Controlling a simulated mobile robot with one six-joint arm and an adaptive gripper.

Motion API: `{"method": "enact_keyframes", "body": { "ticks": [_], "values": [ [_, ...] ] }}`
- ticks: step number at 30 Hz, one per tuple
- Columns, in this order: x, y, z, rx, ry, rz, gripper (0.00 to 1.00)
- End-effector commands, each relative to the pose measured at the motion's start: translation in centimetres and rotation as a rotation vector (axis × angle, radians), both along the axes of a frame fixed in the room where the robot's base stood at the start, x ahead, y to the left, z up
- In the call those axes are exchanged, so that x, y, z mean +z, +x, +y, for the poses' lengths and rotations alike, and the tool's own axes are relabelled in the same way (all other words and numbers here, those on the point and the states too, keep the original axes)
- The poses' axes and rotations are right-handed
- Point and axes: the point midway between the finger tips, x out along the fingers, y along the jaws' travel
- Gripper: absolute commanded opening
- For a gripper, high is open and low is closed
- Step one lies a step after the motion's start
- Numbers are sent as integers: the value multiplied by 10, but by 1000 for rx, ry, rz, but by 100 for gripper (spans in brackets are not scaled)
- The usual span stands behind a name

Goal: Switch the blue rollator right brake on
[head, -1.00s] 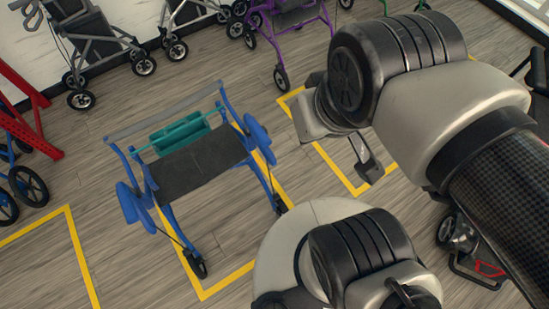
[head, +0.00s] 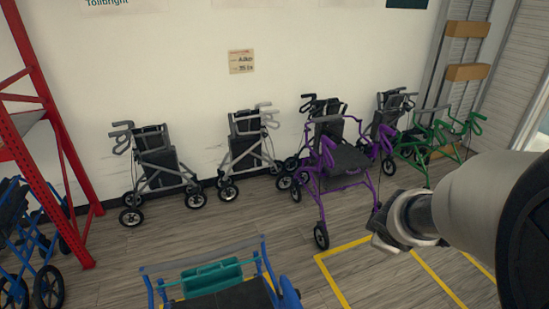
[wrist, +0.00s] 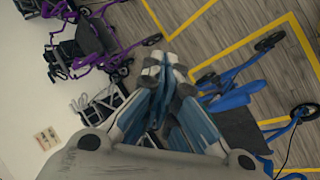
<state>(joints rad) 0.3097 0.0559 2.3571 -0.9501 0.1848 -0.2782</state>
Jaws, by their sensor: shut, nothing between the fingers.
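The blue rollator (head: 262,278) is at the bottom centre of the head view, cut off by the lower edge. Its teal bag (head: 212,279) and dark seat show; its wheels are out of frame. In the wrist view the blue rollator (wrist: 232,98) is at the right, partly hidden behind my fingers. Its right brake lever cannot be made out in either view. My gripper (wrist: 164,66) is shut and empty in the wrist view, its fingertips apart from the rollator as far as I can tell. In the head view my arm reaches in from the right.
A purple rollator (head: 340,165) stands beyond, right of centre. Grey rollators (head: 160,165) line the white wall. A green rollator (head: 440,138) is at the back right. A red rack (head: 60,140) and another blue wheeled frame (head: 30,262) are at the left. Yellow lines mark the wooden floor.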

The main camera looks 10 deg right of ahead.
Motion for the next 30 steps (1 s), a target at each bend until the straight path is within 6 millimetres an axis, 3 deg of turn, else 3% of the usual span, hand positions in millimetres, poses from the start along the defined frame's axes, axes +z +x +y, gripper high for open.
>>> {"method": "enact_keyframes", "body": {
  "ticks": [3,8,13,18,24,30],
  "values": [
    [-40,17,-8,176,-20,65,0],
    [-100,24,-2,439,6,136,0],
    [-166,6,20,719,106,191,0],
    [-216,-30,52,959,248,206,0],
    [-243,-65,79,1125,376,192,0],
    [-248,-75,87,1172,413,183,0]
  ]
}}
